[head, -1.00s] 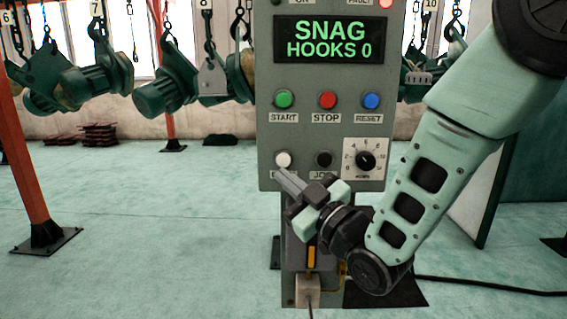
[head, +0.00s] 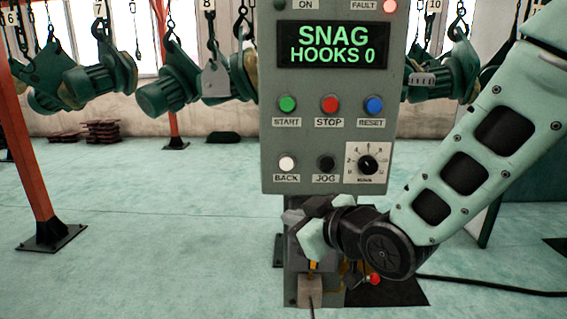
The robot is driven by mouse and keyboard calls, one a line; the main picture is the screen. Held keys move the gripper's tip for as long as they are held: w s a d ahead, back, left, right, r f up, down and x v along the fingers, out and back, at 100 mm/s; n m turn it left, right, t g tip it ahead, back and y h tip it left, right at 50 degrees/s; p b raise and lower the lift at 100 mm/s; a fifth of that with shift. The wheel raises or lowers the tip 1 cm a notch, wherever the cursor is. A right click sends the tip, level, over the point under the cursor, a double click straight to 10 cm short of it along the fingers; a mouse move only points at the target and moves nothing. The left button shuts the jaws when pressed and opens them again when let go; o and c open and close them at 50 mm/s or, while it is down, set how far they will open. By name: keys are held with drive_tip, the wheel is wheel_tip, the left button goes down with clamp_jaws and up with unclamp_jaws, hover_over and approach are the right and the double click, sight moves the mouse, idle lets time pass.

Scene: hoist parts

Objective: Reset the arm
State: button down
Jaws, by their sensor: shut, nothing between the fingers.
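My gripper (head: 291,216) is in the lower middle of the head view, just below the lower edge of the grey control panel (head: 325,135). It is shut and empty, and its fingertips are seen nearly end-on. My arm reaches in from the right. The panel's display reads "SNAG HOOKS 0". The green START (head: 287,104), red STOP (head: 329,104) and blue RESET (head: 374,105) buttons are in clear view. The white BACK button (head: 287,163), black JOG button (head: 325,163) and dial (head: 368,164) sit below them.
Green hoist parts (head: 170,90) hang on numbered hooks behind the panel. An orange post (head: 35,180) stands at the left. Dark stacked pieces (head: 102,131) lie by the far wall. A black cable (head: 490,287) runs along the floor at right.

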drive_tip(key=s+d+f+m+g+h+p, duration=0.1)
drive_tip(key=s+d+g+h, duration=0.3)
drive_tip(key=s, duration=0.8)
drive_tip(key=s+d+f+m+g+h+p, duration=0.1)
drive_tip(key=s+d+g+h, duration=0.3)
drive_tip(key=s, duration=0.9)
drive_tip(key=d+f+m+g, duration=0.1)
drive_tip(key=d+g, duration=0.2)
drive_tip(key=d, duration=0.1)
drive_tip(key=shift+p, duration=0.4)
